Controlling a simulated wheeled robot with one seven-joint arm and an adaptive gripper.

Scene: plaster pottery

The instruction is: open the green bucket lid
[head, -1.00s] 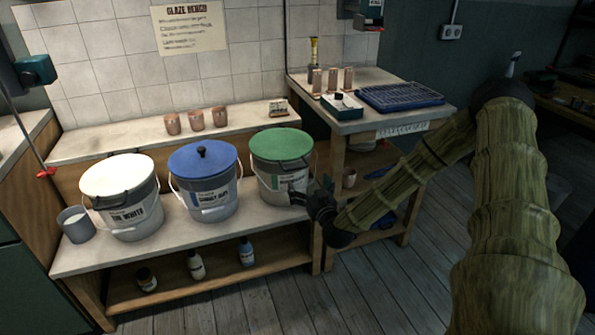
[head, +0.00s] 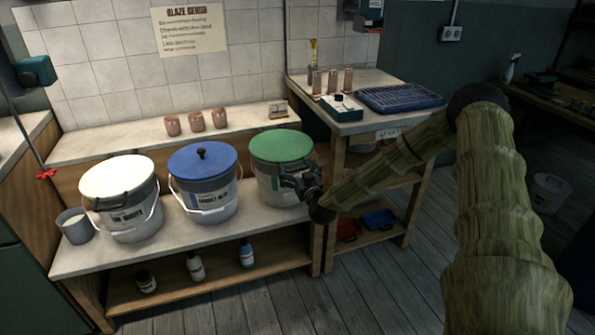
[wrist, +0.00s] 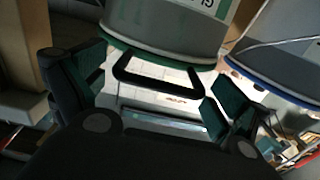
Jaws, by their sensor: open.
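The green bucket lid (head: 281,146) sits flat on its grey bucket (head: 268,190), at the right end of the row on the bench. My gripper (head: 292,172) is at the lid's front right edge and hides part of the bucket's label. In the wrist view the bucket appears upside down, with the lid's green rim (wrist: 150,53) across it. A black loop handle (wrist: 158,86) projects from the rim between my spread fingers (wrist: 155,98). Neither finger visibly closes on the handle.
The blue-lidded bucket (head: 203,158) stands close to the left, and also shows in the wrist view (wrist: 285,55). The white-lidded bucket (head: 118,176) is farther left. A side table (head: 345,127) with a blue tray (head: 401,97) stands behind to the right.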

